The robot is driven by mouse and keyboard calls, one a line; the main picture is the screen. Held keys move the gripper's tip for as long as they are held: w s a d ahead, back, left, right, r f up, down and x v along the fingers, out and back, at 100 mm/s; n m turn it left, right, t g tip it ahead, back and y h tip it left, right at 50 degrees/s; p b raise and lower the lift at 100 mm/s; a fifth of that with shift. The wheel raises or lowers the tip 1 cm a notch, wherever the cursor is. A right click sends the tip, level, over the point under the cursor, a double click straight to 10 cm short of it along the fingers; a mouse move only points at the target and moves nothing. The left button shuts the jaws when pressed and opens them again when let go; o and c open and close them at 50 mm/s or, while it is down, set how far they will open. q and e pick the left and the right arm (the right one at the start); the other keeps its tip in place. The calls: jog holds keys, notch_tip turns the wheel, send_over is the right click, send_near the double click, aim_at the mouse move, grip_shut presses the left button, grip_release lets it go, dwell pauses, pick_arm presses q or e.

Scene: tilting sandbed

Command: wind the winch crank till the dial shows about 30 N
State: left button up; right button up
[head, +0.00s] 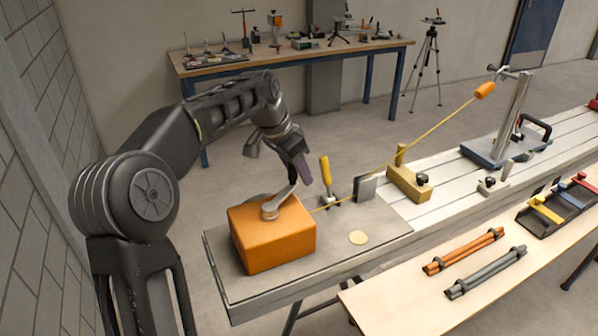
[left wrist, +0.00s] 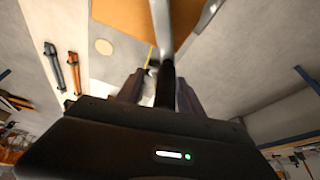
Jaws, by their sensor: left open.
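The winch is an orange box (head: 270,240) on the near left end of the bench, with a metal crank (head: 284,197) on top. My left gripper (head: 303,172) is at the crank's outer end. In the left wrist view, the open fingers (left wrist: 160,92) stand on either side of a dark upright crank handle (left wrist: 166,75); I cannot tell whether either touches it. A yellow cord (head: 400,148) runs from the winch up to an orange cylinder (head: 485,90) on a metal post. No readable dial face shows. My right gripper is not in view.
A yellow-handled clamp (head: 326,175) and an upright grey plate (head: 365,188) stand close right of the gripper. A brass-coloured block (head: 410,186) sits further along. A pale disc (head: 358,238) lies on the bench. Orange rods (head: 463,251) and grey rods lie on the front table.

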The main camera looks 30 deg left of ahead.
pick_arm(q)
jog(key=d+v, duration=0.1)
jog(key=v, duration=0.6)
jog(key=shift+a, duration=0.45)
jog(key=shift+r, duration=0.1)
